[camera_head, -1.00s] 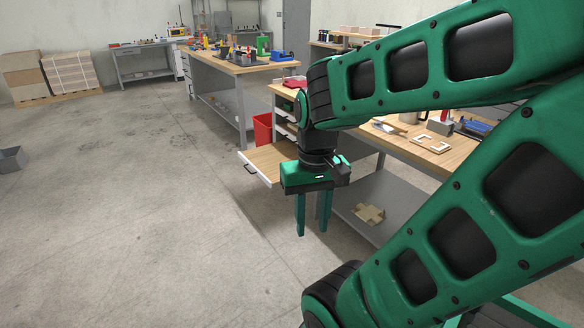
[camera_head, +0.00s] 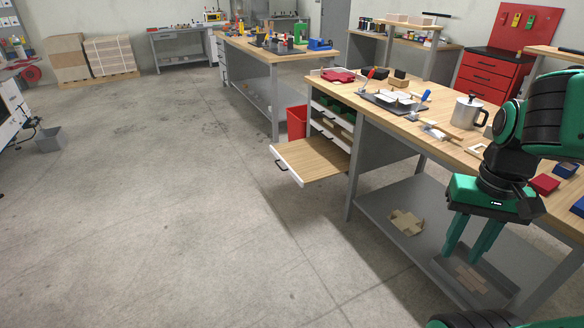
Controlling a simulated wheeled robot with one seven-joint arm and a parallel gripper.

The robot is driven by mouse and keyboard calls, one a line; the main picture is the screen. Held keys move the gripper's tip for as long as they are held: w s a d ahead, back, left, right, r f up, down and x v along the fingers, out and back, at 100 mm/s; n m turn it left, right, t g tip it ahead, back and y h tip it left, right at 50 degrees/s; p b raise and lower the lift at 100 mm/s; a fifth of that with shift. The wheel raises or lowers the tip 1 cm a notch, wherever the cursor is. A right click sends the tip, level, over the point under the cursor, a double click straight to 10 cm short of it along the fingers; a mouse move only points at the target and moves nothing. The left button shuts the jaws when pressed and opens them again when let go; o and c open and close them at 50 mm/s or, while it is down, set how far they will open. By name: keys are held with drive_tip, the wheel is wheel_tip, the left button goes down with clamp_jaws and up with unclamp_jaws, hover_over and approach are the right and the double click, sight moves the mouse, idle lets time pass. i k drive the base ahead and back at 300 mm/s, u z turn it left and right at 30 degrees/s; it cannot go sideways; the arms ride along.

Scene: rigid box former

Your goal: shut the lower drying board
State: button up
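The lower drying board (camera_head: 312,158) is a flat wooden board with a white front edge. It is pulled out to the left from the white drawer unit under the near workbench.
The near workbench (camera_head: 440,134) holds a metal pot (camera_head: 467,112), tools and small boxes. Its grey lower shelf (camera_head: 385,212) holds wooden pieces. A red bin (camera_head: 297,122) stands behind the board. The floor left of and in front of the board is clear.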

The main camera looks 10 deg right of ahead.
sight(309, 159)
drive_tip(key=z, duration=0.1)
drive_tip(key=i, duration=1.05)
drive_tip(key=u, duration=0.45)
drive_tip(key=i, duration=1.3)
drive_tip(key=z, duration=0.45)
